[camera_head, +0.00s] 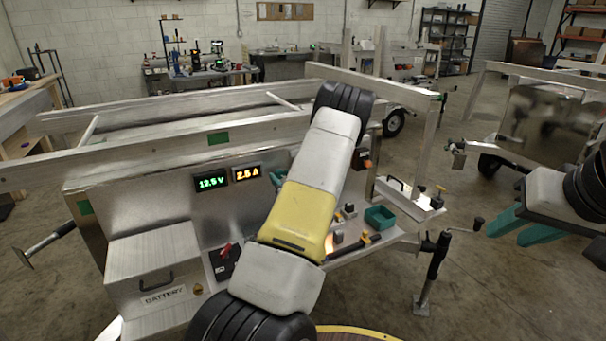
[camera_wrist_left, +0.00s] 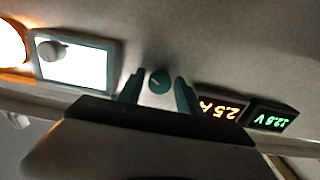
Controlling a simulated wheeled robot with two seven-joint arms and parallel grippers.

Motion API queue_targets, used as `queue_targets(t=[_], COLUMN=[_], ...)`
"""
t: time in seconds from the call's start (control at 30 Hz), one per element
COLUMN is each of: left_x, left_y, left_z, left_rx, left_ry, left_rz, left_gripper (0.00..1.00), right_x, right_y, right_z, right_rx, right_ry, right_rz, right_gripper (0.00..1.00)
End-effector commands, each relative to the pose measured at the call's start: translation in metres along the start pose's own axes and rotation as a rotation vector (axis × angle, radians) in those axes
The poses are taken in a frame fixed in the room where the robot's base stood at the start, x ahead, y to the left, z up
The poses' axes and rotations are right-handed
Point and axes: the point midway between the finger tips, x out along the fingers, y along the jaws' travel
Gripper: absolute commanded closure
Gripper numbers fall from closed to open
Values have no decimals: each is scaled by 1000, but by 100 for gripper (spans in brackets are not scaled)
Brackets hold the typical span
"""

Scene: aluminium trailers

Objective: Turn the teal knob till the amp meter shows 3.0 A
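The teal knob (camera_wrist_left: 159,80) with a pale pointer line shows in the left wrist view. My left gripper (camera_wrist_left: 160,90) is open, one teal finger on each side of the knob, with narrow gaps seeming to show. In the head view my left arm hides the knob; a bit of teal (camera_head: 281,173) shows beside the arm. The amp meter (camera_head: 247,174) reads 2.5 A in orange; it also shows upside down in the left wrist view (camera_wrist_left: 219,108). My right gripper (camera_head: 513,228) is at the right, empty, its teal fingers apart, away from the panel.
A green voltage meter (camera_head: 211,183) reads 12.5 V left of the amp meter. Below are a metal battery box (camera_head: 150,262) and a red-handled switch (camera_head: 224,256). A green tray (camera_head: 380,217) sits on the trailer's shelf. A white lit panel (camera_wrist_left: 85,68) is near my left gripper.

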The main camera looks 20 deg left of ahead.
Motion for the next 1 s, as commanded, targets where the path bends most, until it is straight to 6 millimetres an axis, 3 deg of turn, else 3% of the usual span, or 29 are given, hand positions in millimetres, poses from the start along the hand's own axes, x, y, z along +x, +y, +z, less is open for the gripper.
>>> queue_targets(t=[0.03,0.2,0.57,1.0], left_x=[0,0,0,-1], left_y=[0,0,0,0], left_z=[0,0,0,0], left_rx=[0,0,50,373], left_ry=[0,0,-1,0], left_rz=[0,0,1,2], left_gripper=[70,100,100,100], right_x=[0,0,0,0], right_y=[0,0,0,0], right_z=[0,0,0,0], right_rx=[0,0,0,0], right_ry=[0,0,0,0], right_rz=[0,0,0,0], right_gripper=[65,65,65,65])
